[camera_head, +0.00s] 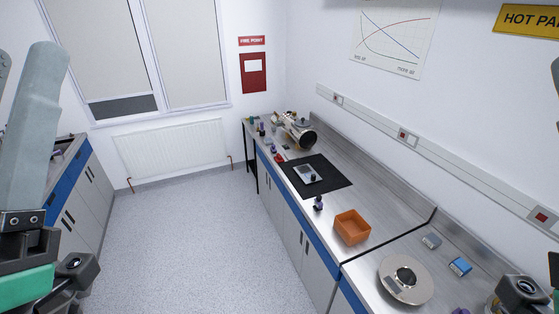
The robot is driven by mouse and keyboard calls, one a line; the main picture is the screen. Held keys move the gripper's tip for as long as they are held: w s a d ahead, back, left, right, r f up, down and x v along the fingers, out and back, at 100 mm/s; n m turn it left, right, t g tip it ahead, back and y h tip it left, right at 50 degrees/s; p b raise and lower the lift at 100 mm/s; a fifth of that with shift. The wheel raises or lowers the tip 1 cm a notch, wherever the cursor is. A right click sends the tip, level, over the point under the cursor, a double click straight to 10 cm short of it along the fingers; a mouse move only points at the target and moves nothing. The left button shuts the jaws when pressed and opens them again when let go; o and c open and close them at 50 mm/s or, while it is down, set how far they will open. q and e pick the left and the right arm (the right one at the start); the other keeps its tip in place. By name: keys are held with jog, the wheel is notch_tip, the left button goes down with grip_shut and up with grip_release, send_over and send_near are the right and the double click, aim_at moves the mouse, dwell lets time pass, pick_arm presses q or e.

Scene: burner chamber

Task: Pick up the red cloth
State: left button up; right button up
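A small red item (278,157) lies on the steel counter near its front edge, left of the black mat. It is too small to tell for sure whether it is the red cloth. My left arm shows at the left edge, but its gripper fingers are out of the picture. Only a small part of my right arm shows at the lower right corner, and its gripper fingers do not show. Both arms are well apart from the red item.
The steel counter (380,228) holds a black mat (330,172), an orange bin (352,227), a round metal plate (405,280), blue boxes (460,266) and a large cylindrical apparatus (297,130) at the back. Another counter (85,185) stands left. The grey floor (200,235) between is clear.

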pick_arm(q)
jog(key=o, duration=0.8)
